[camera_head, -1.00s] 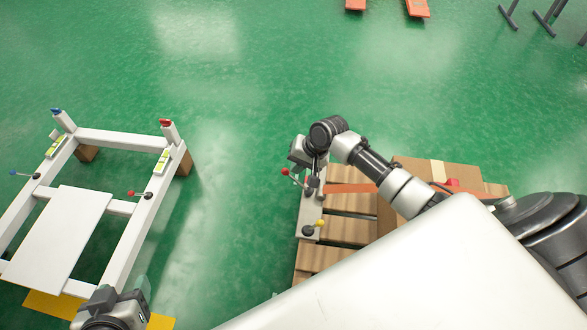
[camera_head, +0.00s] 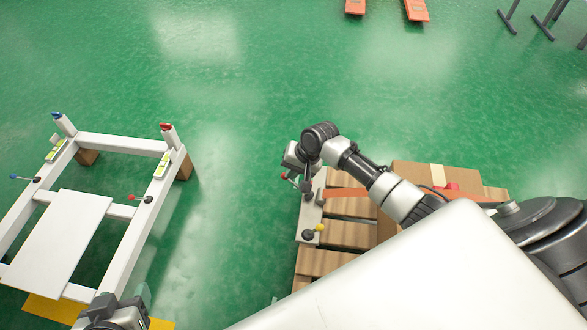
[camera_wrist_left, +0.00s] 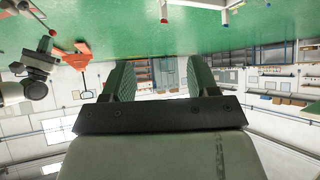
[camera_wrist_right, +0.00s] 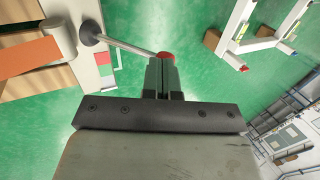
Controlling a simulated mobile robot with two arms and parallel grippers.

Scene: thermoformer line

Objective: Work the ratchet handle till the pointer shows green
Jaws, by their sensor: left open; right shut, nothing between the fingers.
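A handle with a red knob (camera_head: 284,175) stands out to the left from a pale plate (camera_head: 305,225) on the pallet's left edge. In the right wrist view its metal rod (camera_wrist_right: 128,47) runs from a dark pivot to the red knob (camera_wrist_right: 165,56). My right gripper (camera_wrist_right: 160,62) is shut and empty, its tips at the knob; whether they touch it I cannot tell. A small red, white and green scale (camera_wrist_right: 104,65) shows beside the rod; I cannot make out its pointer. My left gripper (camera_wrist_left: 158,75) is open and empty, far from the handle.
An orange strap (camera_head: 345,192) crosses the wooden pallet (camera_head: 350,232) beside a cardboard box (camera_head: 415,175). A white frame (camera_head: 120,145) with levers stands left. Green floor is clear between.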

